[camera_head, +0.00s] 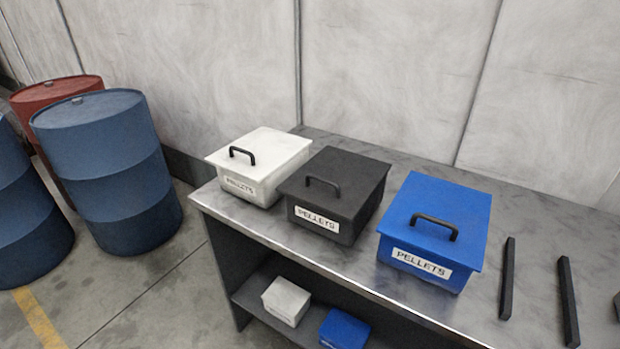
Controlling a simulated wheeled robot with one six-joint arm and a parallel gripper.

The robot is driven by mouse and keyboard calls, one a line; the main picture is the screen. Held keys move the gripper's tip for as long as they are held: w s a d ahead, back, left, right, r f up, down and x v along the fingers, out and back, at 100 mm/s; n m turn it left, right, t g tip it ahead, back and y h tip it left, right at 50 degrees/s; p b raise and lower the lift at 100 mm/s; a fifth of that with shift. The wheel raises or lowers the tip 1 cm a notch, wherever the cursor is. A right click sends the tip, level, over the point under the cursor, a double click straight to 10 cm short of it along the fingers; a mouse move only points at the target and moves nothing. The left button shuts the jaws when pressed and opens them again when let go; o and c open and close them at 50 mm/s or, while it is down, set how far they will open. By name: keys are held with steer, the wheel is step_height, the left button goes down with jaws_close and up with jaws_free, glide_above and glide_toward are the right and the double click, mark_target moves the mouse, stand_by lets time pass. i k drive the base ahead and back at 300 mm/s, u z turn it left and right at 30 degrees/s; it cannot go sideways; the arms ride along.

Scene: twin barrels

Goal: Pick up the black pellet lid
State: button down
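The black pellet lid (352,172) lies flat on top of the black pellet box (345,231), the middle of three boxes in a row on the metal table. It has a dark arched handle (323,186) near its front edge. The box front carries a white label reading PELLETS. My gripper is not in view.
A white pellet box (262,190) stands close on the left and a blue one (455,200) on the right, both lidded. Two dark bars (507,280) lie at the table's right (545,220). Small boxes (287,300) sit on the lower shelf. Barrels (115,180) stand left.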

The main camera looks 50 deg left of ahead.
mark_target(338, 170)
steer(key=u, duration=1.55)
steer(key=k, duration=0.65)
steer(key=u, duration=0.5)
steer(key=i, duration=0.55)
steer(key=u, duration=0.45)
steer(key=i, duration=1.1)
steer(key=z, duration=0.35)
